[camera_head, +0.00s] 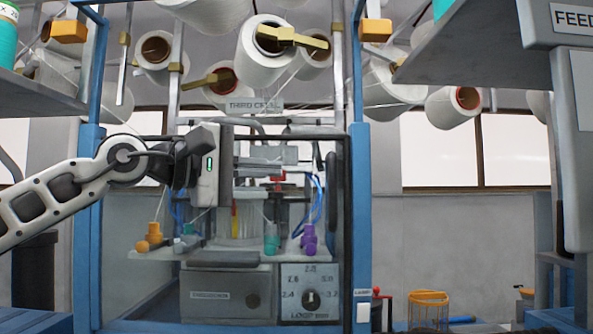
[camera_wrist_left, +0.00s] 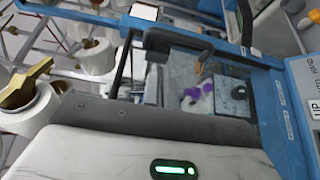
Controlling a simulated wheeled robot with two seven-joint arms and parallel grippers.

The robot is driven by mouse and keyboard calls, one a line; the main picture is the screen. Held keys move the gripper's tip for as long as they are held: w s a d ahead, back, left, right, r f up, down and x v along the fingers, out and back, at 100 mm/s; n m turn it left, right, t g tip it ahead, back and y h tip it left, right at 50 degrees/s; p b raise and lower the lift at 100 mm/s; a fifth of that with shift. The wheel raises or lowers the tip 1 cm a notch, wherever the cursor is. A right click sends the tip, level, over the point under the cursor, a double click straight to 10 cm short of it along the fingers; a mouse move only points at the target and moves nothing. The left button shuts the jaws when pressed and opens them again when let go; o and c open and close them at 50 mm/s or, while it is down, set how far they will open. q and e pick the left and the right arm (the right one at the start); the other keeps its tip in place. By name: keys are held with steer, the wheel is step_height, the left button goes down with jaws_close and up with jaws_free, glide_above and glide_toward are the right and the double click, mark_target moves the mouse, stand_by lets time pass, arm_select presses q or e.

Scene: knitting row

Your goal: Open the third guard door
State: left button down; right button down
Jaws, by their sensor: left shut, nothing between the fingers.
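The third machine stands in the middle of the head view under a sign reading "THIRD" (camera_head: 253,105), its last letters partly hidden. Its guard door (camera_head: 343,230) has a dark frame and a clear pane between two blue posts. I see no clear gap at its edge. The dark frame also shows in the left wrist view (camera_wrist_left: 195,42). My left gripper (camera_head: 232,165) is in front of the upper left part of the door, its fingers shut and empty. I cannot tell whether it touches the frame. My right gripper is out of view.
White yarn cones (camera_head: 262,58) hang above. Behind the pane are purple (camera_head: 309,240) and orange (camera_head: 151,238) pieces. A dial panel (camera_head: 310,291) is low on the machine. Blue posts (camera_head: 361,200) flank the door. A grey shelf (camera_head: 470,52) juts in at upper right.

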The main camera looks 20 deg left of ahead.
mark_target(315, 171)
arm_select(q)
steer(key=p+x, duration=0.3)
steer(key=x, duration=0.5)
steer(key=shift+d+r, duration=0.1)
steer(key=shift+d, duration=0.15)
steer(key=shift+w+d, duration=0.35)
steer(key=shift+w, duration=0.05)
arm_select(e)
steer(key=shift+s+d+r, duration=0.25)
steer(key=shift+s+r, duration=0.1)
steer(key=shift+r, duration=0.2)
arm_select(q)
steer(key=shift+s, duration=0.15)
